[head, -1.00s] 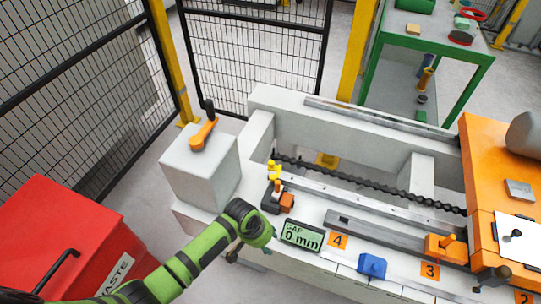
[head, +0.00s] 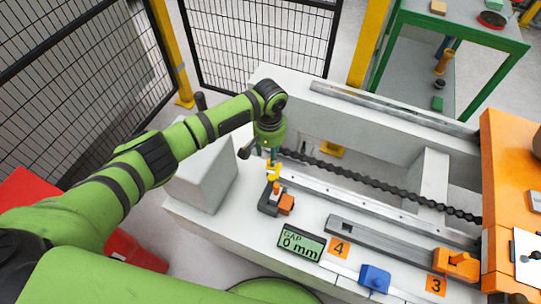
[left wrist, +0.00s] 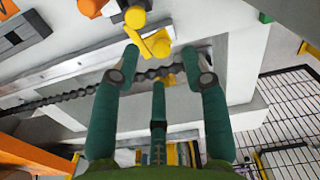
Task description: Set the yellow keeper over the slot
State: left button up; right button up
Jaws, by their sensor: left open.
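The yellow keeper (head: 272,172) is a small bent piece beside a dark block with an orange part (head: 285,203) on the bench's front ledge. In the left wrist view the keeper (left wrist: 155,44) shows just beyond the fingertips, with rounded yellow parts to its left. My left gripper (head: 269,155) hangs just behind the keeper in the head view, partly covering the area. Its teal fingers (left wrist: 160,60) are spread with nothing between them. I cannot tell whether a finger touches the keeper. I cannot pick out the slot for sure. My right gripper is not in view.
A dark chain (head: 380,187) runs along the open trough behind the ledge. A display reading 0 mm (head: 301,243), a blue block (head: 374,278) and an orange clamp (head: 456,264) stand along the front. A grey box (head: 203,172) stands left, near the mesh fence (head: 255,45).

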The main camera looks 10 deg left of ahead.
pick_arm(q)
notch_tip(320, 180, down, 4)
jog(key=shift+r, duration=0.15)
jog(key=shift+w+f, duration=0.1)
jog(key=shift+f, duration=0.1)
grip_shut()
jog(key=shift+f, duration=0.1)
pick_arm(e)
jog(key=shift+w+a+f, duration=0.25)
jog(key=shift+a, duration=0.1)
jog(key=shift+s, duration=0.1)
